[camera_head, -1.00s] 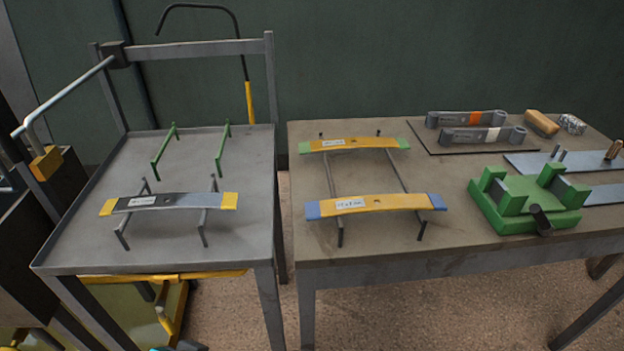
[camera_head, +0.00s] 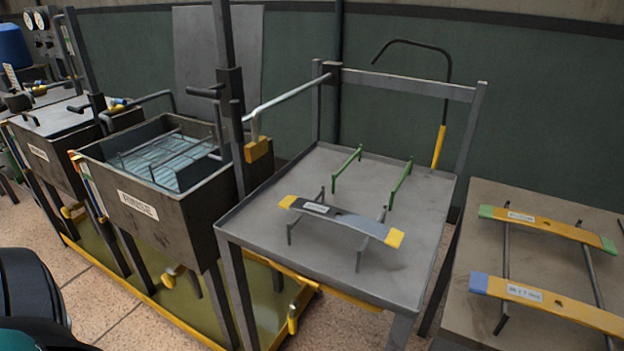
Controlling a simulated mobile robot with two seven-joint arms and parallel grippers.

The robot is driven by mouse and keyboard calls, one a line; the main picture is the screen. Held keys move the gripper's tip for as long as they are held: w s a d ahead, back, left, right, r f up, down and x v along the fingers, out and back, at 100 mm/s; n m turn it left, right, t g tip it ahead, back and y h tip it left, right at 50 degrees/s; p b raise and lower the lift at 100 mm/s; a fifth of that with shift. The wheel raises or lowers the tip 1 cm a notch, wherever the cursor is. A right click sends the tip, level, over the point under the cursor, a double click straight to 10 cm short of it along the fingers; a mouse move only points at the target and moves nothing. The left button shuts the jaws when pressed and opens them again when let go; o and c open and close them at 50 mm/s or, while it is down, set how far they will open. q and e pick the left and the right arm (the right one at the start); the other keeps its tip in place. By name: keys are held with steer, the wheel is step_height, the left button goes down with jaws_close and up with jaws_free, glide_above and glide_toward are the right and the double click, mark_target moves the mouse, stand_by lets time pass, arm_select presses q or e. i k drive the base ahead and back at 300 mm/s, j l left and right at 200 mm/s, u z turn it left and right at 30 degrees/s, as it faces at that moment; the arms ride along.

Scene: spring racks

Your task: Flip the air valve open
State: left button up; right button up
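I cannot tell for certain which part is the air valve. Small yellow handles or fittings show low down, one under the rinse tank (camera_head: 172,274) and one near the yellow frame by the grey table (camera_head: 293,318). A small blue and yellow fitting (camera_head: 118,103) sits at the top between the two tanks. The rinse tank (camera_head: 140,212) is a dark open box with a label and liquid inside. Neither gripper is in view; a dark rounded part of my own body fills the lower left corner.
A brown table (camera_head: 480,205) at right holds two yellow leaves (camera_head: 545,300). Gauges (camera_head: 40,20) and a blue drum (camera_head: 12,45) are at the far left. Tiled floor shows at lower left.

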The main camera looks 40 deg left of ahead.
mark_target(292, 321)
steer(key=u, duration=0.4)
steer(key=i+j+u, duration=0.1)
steer(key=u, duration=0.35)
steer(key=j+u, duration=0.1)
steer(key=u, duration=0.3)
steer(key=j, duration=1.35)
steer(key=k+j, duration=0.15)
steer(key=j, duration=1.2)
